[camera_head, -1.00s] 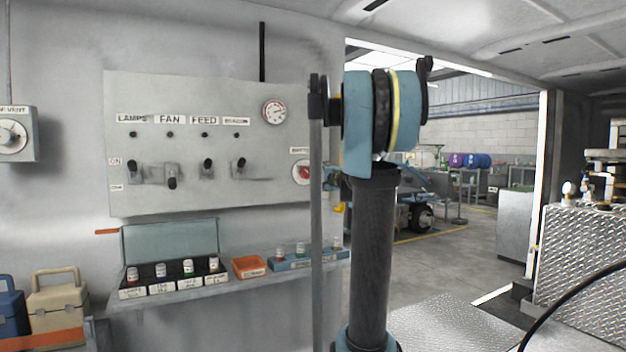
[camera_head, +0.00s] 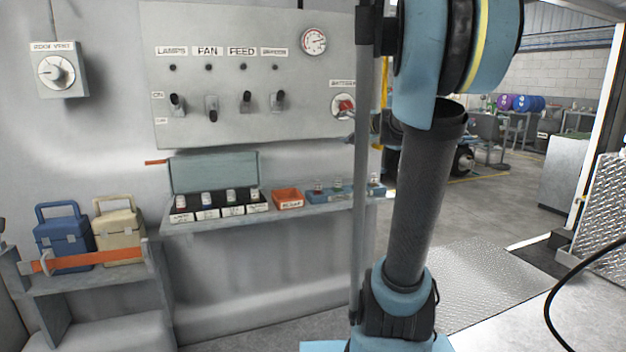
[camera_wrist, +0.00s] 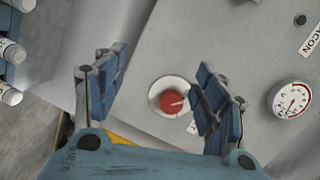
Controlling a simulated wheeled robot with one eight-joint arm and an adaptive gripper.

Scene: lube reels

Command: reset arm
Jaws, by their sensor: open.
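My gripper (camera_wrist: 160,95) shows in the wrist view with its two blue-padded fingers spread apart and nothing between them. Beyond the fingers is the red battery knob (camera_wrist: 172,103) on its pale round plate, on the grey switch panel. In the head view the same knob (camera_head: 345,106) is at the panel's lower right, close beside my arm. My arm (camera_head: 425,190) stands upright at the right of the head view; its gripper is mostly hidden there behind the links. I cannot tell how far the fingers are from the knob, but they appear apart from it.
The switch panel (camera_head: 240,130) carries several toggles and a gauge (camera_head: 313,41). Below is a shelf (camera_head: 280,212) with an open case (camera_head: 212,172), an orange tray (camera_head: 287,198) and a blue rack (camera_head: 330,195). Two toolboxes, blue (camera_head: 64,236) and cream (camera_head: 119,230), sit at left. Floor is open at right.

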